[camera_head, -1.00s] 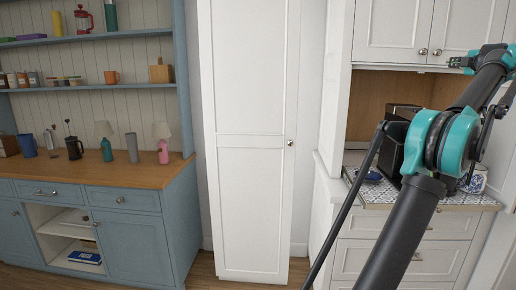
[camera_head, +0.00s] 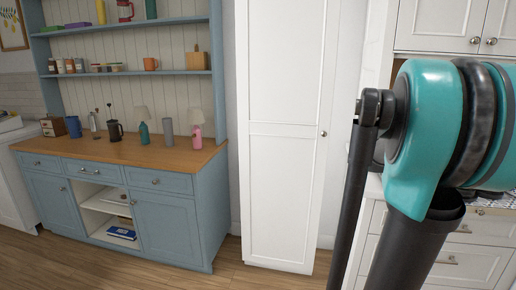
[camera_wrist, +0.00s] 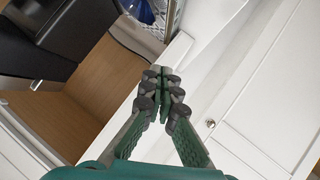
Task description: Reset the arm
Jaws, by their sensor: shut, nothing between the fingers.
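My gripper (camera_wrist: 163,92) shows in the wrist view, with its green-padded fingers closed together and nothing between them. It is held in the air, near white cabinet panels in that view. My arm (camera_head: 425,140) fills the right side of the head view, with a large teal joint close to the camera. The gripper itself is out of sight in the head view.
A tall white cabinet (camera_head: 284,150) stands in the middle. A blue hutch (camera_head: 170,215) with a wooden counter holding cups, bottles and lamps is at the left. White drawers (camera_head: 475,262) are behind my arm. Floor (camera_head: 120,270) shows at the front left.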

